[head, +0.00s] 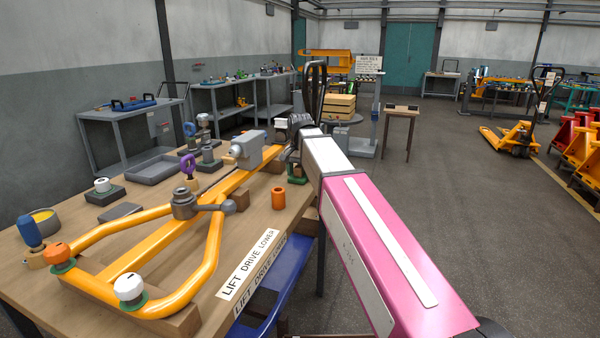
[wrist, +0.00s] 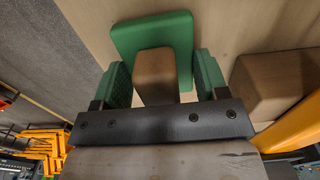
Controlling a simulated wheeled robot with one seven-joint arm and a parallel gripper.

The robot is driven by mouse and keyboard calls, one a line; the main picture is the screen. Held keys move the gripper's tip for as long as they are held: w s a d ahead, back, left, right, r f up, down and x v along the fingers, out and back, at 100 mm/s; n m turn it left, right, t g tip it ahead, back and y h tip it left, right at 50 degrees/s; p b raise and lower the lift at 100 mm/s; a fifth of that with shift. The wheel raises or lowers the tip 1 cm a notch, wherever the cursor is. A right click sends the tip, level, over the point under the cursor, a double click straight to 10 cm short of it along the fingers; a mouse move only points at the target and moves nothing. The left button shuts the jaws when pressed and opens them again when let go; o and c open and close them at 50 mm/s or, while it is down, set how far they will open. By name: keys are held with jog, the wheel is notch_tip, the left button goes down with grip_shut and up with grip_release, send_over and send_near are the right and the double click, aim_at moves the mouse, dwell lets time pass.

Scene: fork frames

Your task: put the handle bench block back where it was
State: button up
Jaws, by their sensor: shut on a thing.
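A brown block (wrist: 155,75), which I take to be the handle bench block, sits between the green fingers of my gripper (wrist: 160,85) in the wrist view. My gripper is shut on it. A green pad (wrist: 150,32) lies just beyond and beneath the block on the wooden bench top; I cannot tell if the block touches it. In the head view my gripper (head: 293,162) is low at the bench's far right edge, and my arm hides most of the block there.
A larger wooden block (wrist: 270,80) stands close right of my gripper in the wrist view, beside the orange handle frame (wrist: 290,130). In the head view the orange frame (head: 150,258) lies along the bench (head: 190,320). An orange cup (head: 278,199) stands near the bench edge.

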aim_at(300, 165)
jog(key=shift+f, duration=0.15)
jog(key=o, duration=1.1)
jog(key=shift+o, duration=0.2)
notch_tip(300, 165, up, 12)
jog(key=shift+r, duration=0.2)
